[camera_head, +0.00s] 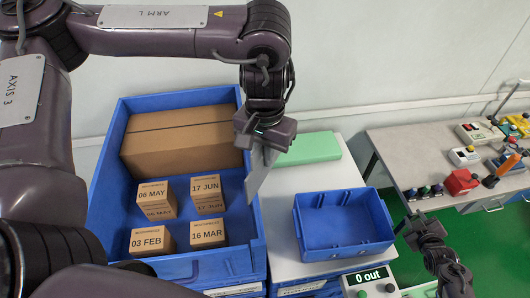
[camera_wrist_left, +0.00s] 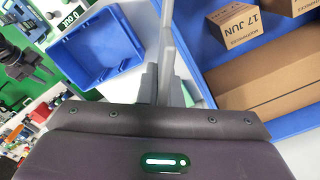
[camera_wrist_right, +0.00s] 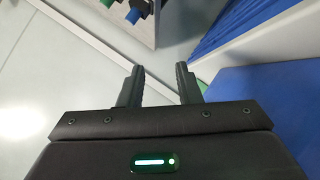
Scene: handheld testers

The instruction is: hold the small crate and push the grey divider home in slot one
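The small blue crate (camera_head: 318,248) stands empty on the white bench top, to the right of the large blue bin. It also shows in the left wrist view (camera_wrist_left: 92,48). The divider also shows in the left wrist view (camera_wrist_left: 168,35). My right gripper (camera_head: 422,228) is open and empty, just right of the crate; its spread fingers show in the right wrist view (camera_wrist_right: 158,85).
A large blue bin (camera_head: 108,150) at left holds a brown carton (camera_head: 180,150) and several small dated boxes. A green block (camera_head: 310,148) lies behind the crate. A "0 out" display (camera_head: 368,279) stands in front. A side table (camera_head: 395,148) with testers is at right.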

